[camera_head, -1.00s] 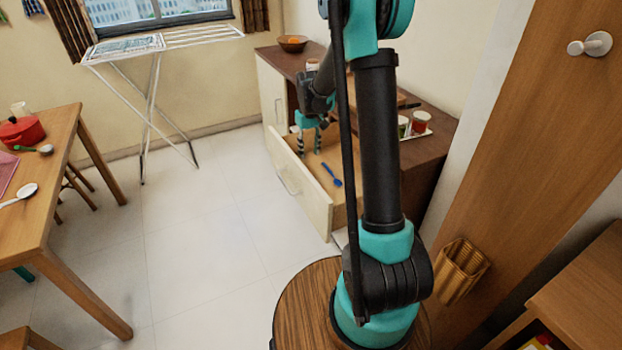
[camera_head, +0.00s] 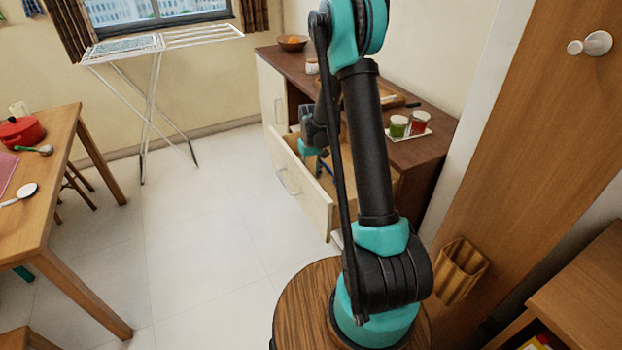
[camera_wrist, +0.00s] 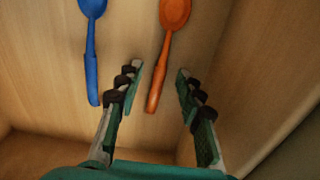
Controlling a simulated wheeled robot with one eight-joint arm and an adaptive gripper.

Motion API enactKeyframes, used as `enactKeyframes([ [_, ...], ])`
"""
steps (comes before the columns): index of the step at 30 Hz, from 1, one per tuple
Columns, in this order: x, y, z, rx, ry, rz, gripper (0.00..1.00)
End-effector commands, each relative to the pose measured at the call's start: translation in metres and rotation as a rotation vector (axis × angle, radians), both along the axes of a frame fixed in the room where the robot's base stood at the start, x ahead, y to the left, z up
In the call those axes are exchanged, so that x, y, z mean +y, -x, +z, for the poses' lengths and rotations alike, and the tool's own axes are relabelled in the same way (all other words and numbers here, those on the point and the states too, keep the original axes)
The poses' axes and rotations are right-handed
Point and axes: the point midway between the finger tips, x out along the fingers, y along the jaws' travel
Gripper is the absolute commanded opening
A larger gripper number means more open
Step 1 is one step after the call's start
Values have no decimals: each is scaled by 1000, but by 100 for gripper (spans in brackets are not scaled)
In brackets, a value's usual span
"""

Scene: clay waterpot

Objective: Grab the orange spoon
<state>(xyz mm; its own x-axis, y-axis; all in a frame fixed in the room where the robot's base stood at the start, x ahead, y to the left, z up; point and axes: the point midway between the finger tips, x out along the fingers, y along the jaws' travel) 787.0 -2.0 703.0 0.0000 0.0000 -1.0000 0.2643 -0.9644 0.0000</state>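The orange spoon (camera_wrist: 163,58) lies on the drawer floor in the wrist view, its bowl at the top and its handle end pointing down between my fingertips. My gripper (camera_wrist: 160,82) is open, with one finger on each side of the handle's lower part. Neither finger visibly touches the spoon. How high the fingers are above the drawer floor is hard to tell. In the head view my gripper (camera_head: 322,162) is inside the open drawer (camera_head: 303,188), partly hidden by the drawer front and my arm. The orange spoon cannot be made out there.
A blue spoon (camera_wrist: 91,50) lies left of the orange one, outside my left finger. Drawer walls (camera_wrist: 268,75) rise at the right. Jars (camera_head: 408,125) on a small tray and a bowl (camera_head: 293,42) stand on the cabinet top (camera_head: 440,137). The dining table (camera_head: 62,150) is far left.

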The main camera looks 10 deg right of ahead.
Motion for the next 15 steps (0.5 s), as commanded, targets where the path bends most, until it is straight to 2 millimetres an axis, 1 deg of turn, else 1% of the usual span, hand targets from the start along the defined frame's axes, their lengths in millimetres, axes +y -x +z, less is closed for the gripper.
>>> enactKeyframes([
  [5,0,0,0,0,0,0,37],
  [13,0,0,0,0,0,0,4],
  [14,0,0,0,0,0,0,0],
  [15,0,0,0,0,0,0,0],
])
